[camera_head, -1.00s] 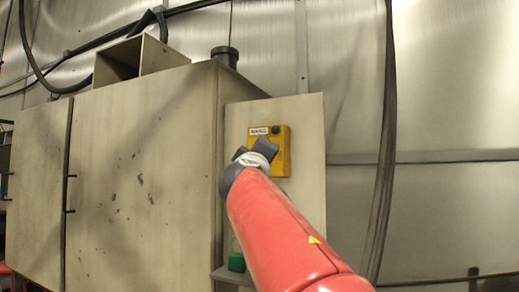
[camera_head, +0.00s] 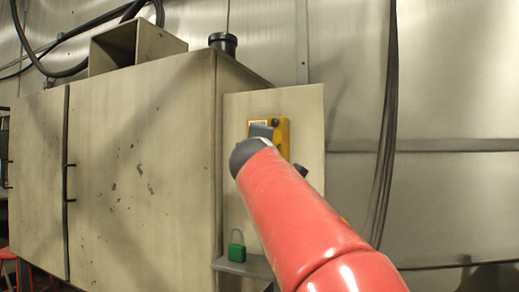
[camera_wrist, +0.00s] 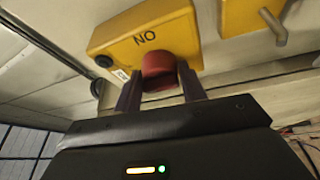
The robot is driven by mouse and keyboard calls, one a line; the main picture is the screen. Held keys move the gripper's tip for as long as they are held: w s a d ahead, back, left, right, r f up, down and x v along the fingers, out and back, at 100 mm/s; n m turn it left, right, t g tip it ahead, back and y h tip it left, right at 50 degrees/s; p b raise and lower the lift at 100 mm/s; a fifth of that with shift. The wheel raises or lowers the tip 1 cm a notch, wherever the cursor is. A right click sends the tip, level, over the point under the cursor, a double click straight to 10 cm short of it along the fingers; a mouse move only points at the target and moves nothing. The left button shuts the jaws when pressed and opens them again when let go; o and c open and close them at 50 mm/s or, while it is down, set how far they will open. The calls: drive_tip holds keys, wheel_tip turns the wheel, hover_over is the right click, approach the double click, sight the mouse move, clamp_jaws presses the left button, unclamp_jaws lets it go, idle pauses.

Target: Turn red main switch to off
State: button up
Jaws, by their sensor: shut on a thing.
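The red main switch (camera_wrist: 158,70) is a red knob on a yellow box (camera_wrist: 125,38) marked "NO" as seen in the wrist view. My gripper (camera_wrist: 160,92) is shut on the knob, with one dark finger on each side of it. In the head view the yellow box (camera_head: 284,128) is fixed to a pale panel, and my red arm reaches up to it from the lower right. My gripper (camera_head: 262,132) shows there only in part, and the knob is hidden behind it.
A green padlock (camera_head: 236,252) stands on a small shelf (camera_head: 248,266) below the panel. A large beige cabinet (camera_head: 140,170) fills the left. A second yellow box (camera_wrist: 240,14) with a metal lever is at the wrist view's upper right. Cables hang on the right.

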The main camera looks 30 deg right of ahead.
drive_tip(key=shift+w+f, duration=0.1)
drive_tip(key=shift+f, duration=0.2)
drive_tip(key=o, duration=0.9)
drive_tip(key=shift+o, duration=0.2)
drive_tip(key=shift+r, duration=0.15)
drive_tip(key=r+b+v, duration=0.1)
drive_tip(key=b+v, duration=0.1)
drive_tip(key=v, duration=0.6)
drive_tip(key=shift+f, duration=0.5)
